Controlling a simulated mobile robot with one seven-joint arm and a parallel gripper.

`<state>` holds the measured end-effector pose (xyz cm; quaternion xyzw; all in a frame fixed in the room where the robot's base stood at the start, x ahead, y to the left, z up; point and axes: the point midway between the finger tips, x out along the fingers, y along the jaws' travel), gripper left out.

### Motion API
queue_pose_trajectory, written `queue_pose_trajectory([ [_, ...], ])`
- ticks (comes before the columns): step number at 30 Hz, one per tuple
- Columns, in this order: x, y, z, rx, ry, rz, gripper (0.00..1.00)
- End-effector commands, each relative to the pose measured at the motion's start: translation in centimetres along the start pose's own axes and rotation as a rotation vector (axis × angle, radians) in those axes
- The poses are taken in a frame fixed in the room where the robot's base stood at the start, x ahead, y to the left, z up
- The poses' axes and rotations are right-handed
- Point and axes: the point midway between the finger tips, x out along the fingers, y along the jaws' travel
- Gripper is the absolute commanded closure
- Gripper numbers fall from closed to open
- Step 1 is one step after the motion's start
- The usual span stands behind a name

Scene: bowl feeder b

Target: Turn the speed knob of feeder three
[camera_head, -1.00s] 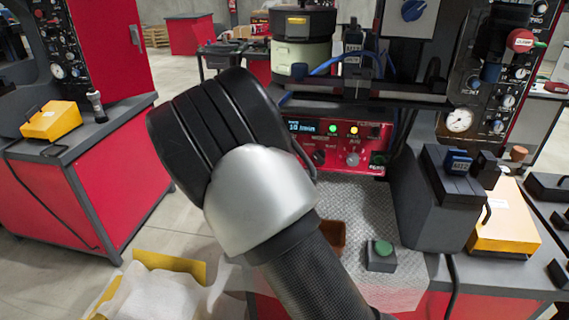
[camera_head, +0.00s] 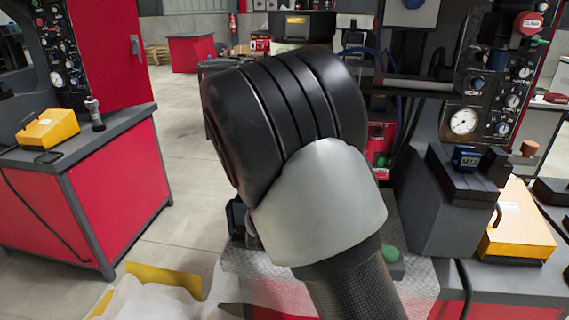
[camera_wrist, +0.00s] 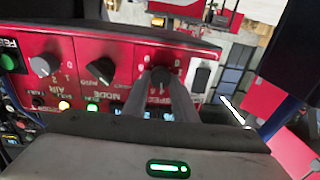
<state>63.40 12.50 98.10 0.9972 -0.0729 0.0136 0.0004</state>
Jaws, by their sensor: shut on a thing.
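In the wrist view a red control panel (camera_wrist: 125,48) shows upside down. Its dark speed knob (camera_wrist: 161,76) sits by the partly covered word SPEED. My gripper (camera_wrist: 160,88) is shut on this knob, one grey finger on each side. The fingers cover part of the lettering and the display. In the head view my arm hides the gripper, the knob and most of the panel; only the red right end of the panel (camera_head: 379,143) shows. I cannot read the feeder's number.
Beside the speed knob in the wrist view are a black mode knob (camera_wrist: 100,70), a grey air knob (camera_wrist: 44,66) and a green button (camera_wrist: 8,62). In the head view a dark block (camera_head: 440,215) and a yellow box (camera_head: 515,230) stand to the right.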

Motion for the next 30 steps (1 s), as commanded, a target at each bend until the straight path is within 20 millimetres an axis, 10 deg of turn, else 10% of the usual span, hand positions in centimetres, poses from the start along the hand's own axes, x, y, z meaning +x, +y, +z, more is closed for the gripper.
queue_pose_trajectory([
  [5,0.0,0.0,0.0,0.000,-0.001,-0.001,0.97],
  [6,0.0,0.0,0.0,0.000,-0.001,-0.001,0.72],
  [9,0.0,0.0,0.0,-0.001,-0.001,-0.001,0.56],
  [20,-0.4,0.0,0.0,0.000,-0.001,-0.001,0.56],
  [30,-6.9,-0.2,-0.1,-0.001,-0.003,-0.004,0.56],
])
